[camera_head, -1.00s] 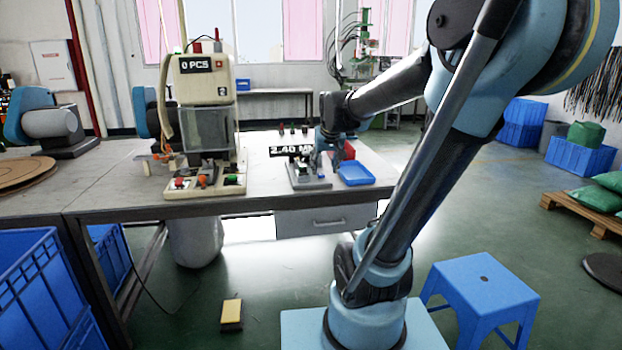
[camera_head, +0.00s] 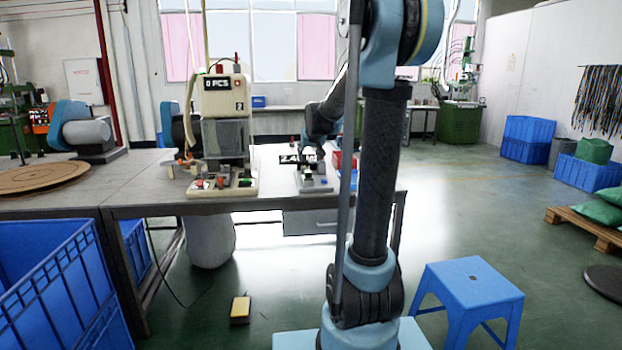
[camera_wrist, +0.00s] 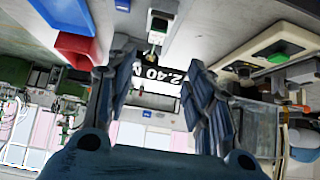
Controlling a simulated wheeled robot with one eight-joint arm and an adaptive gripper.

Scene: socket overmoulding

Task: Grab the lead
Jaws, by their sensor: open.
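My gripper (camera_wrist: 158,62) is open and its two fingers show in the wrist view with nothing held between them. A measuring fixture (camera_head: 313,180) with a small display stands on the table, and my wrist is above it in the head view. In the wrist view the fixture (camera_wrist: 158,28) lies beyond the fingertips, and its display (camera_wrist: 172,76) appears upside down between them. I cannot make out a lead at the gripper. Dark cable-like strands (camera_head: 600,95) hang on the right wall, far from my gripper. My arm hides part of the fixture area in the head view.
A red bin (camera_wrist: 75,48) and a blue tray (camera_wrist: 68,12) are beside the fixture. A beige moulding machine (camera_head: 222,98) stands left of the fixture on the table (camera_head: 275,202). A blue stool (camera_head: 467,283) and a blue crate (camera_head: 60,283) are on the floor.

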